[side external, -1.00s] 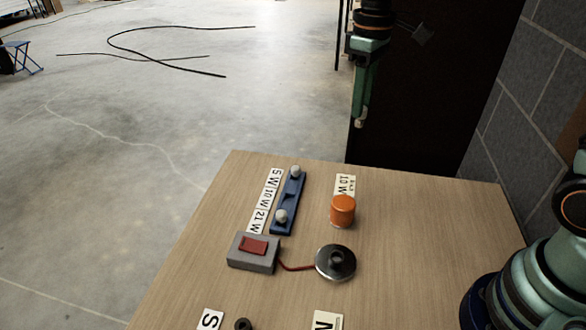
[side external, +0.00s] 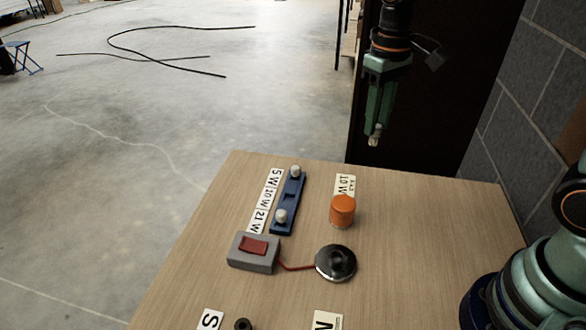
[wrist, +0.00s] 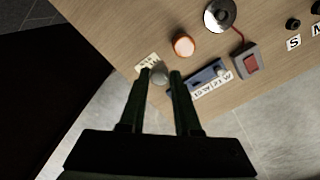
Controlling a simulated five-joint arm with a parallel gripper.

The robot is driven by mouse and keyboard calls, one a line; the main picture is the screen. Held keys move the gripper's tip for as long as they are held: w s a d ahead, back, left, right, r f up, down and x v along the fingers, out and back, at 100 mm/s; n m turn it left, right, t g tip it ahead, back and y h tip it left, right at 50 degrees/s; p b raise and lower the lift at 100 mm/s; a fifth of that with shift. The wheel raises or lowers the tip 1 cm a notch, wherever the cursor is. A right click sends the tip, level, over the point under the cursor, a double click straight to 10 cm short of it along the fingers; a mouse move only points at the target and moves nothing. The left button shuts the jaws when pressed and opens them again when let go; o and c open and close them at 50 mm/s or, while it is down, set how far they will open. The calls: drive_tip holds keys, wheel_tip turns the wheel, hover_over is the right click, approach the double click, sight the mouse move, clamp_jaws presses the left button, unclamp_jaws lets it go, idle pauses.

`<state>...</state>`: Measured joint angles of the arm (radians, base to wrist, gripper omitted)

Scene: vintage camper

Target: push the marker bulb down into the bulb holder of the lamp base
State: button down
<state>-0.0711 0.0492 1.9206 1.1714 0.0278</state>
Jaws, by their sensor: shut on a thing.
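My gripper (side external: 376,128) hangs at the far edge of the table, well above the floor in the side view, pointing down. It is shut on a small pale bulb (side external: 373,141), which also shows between the fingertips in the wrist view (wrist: 158,74). The lamp base (side external: 322,264) is a round shiny metal disc with a dark bulb holder (side external: 337,258) in its middle, joined by a red wire to a grey switch box (side external: 262,265). The gripper and bulb are far from the base, which also shows in the wrist view (wrist: 228,22).
A blue rack (side external: 288,205) holds two pale bulbs, with its middle place empty, beside a wattage label strip (side external: 265,200). An orange cylinder (side external: 342,211) stands between the gripper side and the lamp base, near a 10 W card (side external: 345,184).

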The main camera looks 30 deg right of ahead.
drive_tip(key=s+a+f+n, duration=0.1)
drive_tip(key=s+a+f, duration=0.3)
drive_tip(key=a, duration=0.3)
drive_tip(key=s+a+f+n, duration=0.2)
drive_tip(key=s+a+f, duration=0.2)
drive_tip(key=a, duration=0.3)
drive_tip(key=shift+s+f, duration=0.25)
drive_tip(key=shift+f, duration=0.6)
drive_tip(key=shift+f, duration=2.65)
drive_tip(key=shift+f, duration=1.05)
drive_tip(key=c, duration=0.5)
unclamp_jaws()
drive_tip(key=shift+c, duration=0.2)
